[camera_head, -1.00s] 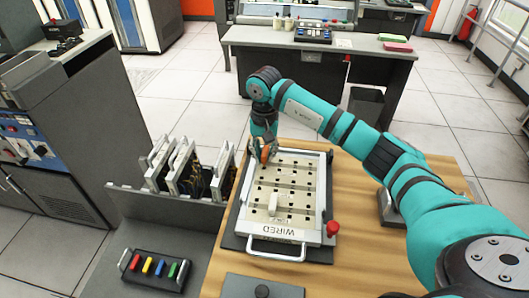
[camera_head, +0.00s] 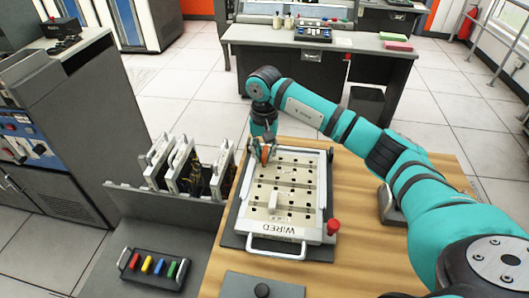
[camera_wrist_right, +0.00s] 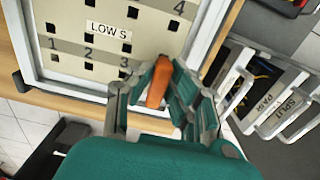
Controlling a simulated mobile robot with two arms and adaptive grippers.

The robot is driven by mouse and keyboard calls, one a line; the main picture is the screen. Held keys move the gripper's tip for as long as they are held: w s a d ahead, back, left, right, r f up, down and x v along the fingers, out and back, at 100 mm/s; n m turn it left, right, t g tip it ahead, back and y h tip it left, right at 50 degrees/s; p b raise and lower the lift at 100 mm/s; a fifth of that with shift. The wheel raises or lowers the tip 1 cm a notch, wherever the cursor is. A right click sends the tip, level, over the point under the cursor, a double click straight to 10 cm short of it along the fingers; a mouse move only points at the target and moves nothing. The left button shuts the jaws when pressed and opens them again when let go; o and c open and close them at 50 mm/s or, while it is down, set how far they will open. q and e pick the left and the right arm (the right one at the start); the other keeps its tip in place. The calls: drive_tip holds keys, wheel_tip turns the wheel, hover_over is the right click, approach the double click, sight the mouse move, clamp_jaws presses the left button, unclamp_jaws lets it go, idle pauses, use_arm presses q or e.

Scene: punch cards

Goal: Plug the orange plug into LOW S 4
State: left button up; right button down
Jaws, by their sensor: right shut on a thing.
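The orange plug (camera_wrist_right: 158,82) is between the fingers of my right gripper (camera_wrist_right: 160,88), which is shut on it. In the head view the right gripper (camera_head: 262,153) is over the far left corner of the pale plugboard (camera_head: 300,210). In the right wrist view the LOW S label (camera_wrist_right: 108,30) is on the board, with numbers 1, 2 and 3 below it and a 4 (camera_wrist_right: 178,8) up to its right. The plug's tip overlaps the board's edge area right of the 3. Whether it touches the board or sits in a hole cannot be told. My left gripper is not in view.
Framed panels (camera_head: 185,165) stand in a rack close on the left. A tray with several coloured plugs (camera_head: 153,267) is at front left.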

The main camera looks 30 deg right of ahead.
sight(265, 152)
drive_tip(key=shift+f+b, duration=0.65)
drive_tip(key=shift+f, duration=0.05)
idle(0.7)
drive_tip(key=c, duration=1.2)
unclamp_jaws()
drive_tip(key=shift+o, duration=0.2)
drive_tip(key=shift+r, duration=0.45)
wheel_tip(265, 152, up, 11)
drive_tip(key=shift+s, duration=0.1)
